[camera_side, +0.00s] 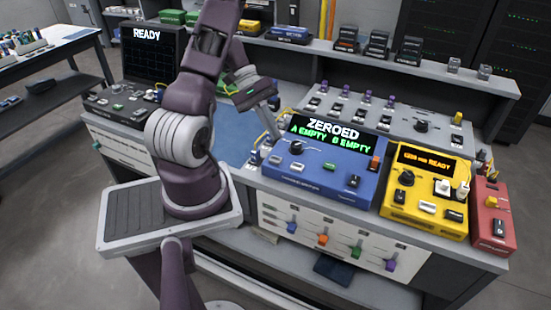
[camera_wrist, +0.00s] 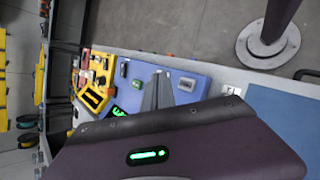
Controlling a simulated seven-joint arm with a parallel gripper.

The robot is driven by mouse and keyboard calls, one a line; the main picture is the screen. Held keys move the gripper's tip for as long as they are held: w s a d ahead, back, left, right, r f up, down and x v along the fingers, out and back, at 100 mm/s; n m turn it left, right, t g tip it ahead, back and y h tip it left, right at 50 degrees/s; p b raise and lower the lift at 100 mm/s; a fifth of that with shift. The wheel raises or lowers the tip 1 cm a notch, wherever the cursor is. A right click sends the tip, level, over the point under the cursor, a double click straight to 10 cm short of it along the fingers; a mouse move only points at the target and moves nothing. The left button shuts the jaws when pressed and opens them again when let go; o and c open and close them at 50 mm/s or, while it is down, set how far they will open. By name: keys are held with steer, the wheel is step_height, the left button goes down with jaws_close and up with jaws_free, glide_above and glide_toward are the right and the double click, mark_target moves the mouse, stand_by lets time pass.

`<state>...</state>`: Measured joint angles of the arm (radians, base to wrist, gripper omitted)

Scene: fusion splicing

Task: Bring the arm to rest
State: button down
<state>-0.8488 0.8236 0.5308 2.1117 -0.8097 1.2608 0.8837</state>
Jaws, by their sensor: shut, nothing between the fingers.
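My gripper (camera_side: 276,136) is shut and empty. In the side view it points down beside the left end of the blue device (camera_side: 325,185), near its upper left corner. I cannot tell whether the fingertips touch anything. The blue device's screen reads "ZEROED, A EMPTY, B EMPTY". In the wrist view the closed grey fingers (camera_wrist: 159,82) show in front of the blue device (camera_wrist: 200,82), with my purple wrist housing filling the lower part.
A yellow device (camera_side: 428,205) reading "READY" and a red box (camera_side: 492,225) stand to the right. A grey sloped panel (camera_side: 440,140) with knobs and a shelf (camera_side: 400,65) stand behind. A dark monitor (camera_side: 150,58) reads "READY" at left. A blue mat (camera_side: 232,135) is partly hidden behind my arm.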

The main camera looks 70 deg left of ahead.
stand_by(0.6)
steer(key=w+d+r+m+g+y, duration=0.25)
steer(key=d+r+m, duration=0.45)
steer(key=d+r, duration=0.7)
steer(key=s+d+r+m+t+y, duration=0.5)
steer(key=s+d+r+m+y, duration=0.1)
steer(key=s+d, duration=0.3)
steer(key=shift+s+r, duration=0.25)
steer(key=shift+s, duration=0.05)
